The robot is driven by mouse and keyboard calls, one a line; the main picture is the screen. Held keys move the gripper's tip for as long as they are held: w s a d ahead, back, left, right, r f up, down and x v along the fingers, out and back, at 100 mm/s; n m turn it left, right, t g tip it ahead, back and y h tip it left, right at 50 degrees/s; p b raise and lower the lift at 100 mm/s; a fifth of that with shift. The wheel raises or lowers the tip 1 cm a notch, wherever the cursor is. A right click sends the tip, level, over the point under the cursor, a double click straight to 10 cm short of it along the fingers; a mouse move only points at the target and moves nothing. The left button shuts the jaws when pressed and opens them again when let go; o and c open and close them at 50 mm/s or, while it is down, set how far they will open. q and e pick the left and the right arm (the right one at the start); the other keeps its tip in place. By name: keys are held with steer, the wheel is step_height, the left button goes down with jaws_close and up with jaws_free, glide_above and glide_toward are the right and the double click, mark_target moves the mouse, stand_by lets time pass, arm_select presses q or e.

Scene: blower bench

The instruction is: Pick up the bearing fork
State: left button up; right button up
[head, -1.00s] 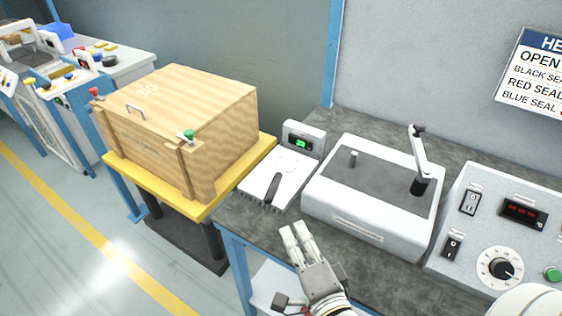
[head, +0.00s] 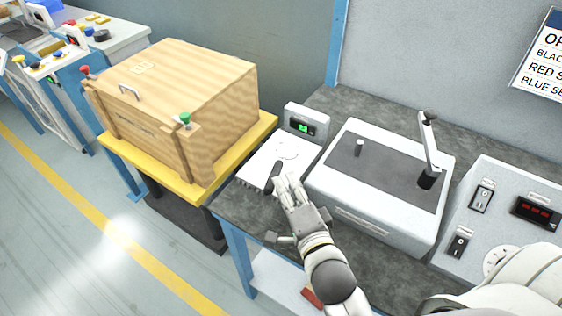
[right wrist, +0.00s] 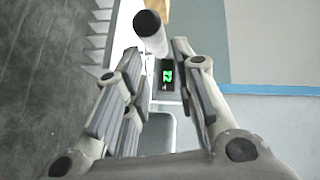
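A dark, stubby handle (head: 275,176), which I take for the bearing fork, stands out over the front of a white flat device (head: 262,158) on the bench. My right gripper (head: 284,184) is at the handle's near right side, with its fingers pointing toward it. In the right wrist view, the fingers (right wrist: 151,72) are spread apart. A rod with a dark end (right wrist: 149,27) shows between or just beyond the fingertips. I see no grip on it, and contact is unclear. The rest of the fork cannot be made out. My left gripper is out of view.
A small green-lit display (head: 303,128) stands behind the device. A grey box with an upright lever (head: 428,145) is close on the right, beside a control panel (head: 482,215). A wooden crate (head: 190,95) sits on a yellow-topped stand to the left.

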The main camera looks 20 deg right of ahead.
mark_target(280, 165)
steer(key=shift+w+a+f+p, duration=0.1)
steer(key=shift+w+f+p, duration=0.15)
steer(key=shift+w, duration=1)
steer(key=shift+w+a+f+p, duration=0.1)
steer(key=shift+w+f+p, duration=0.1)
steer(key=shift+w, duration=1)
steer(key=shift+c, duration=0.3)
steer(key=shift+r, duration=0.1)
jaws_close()
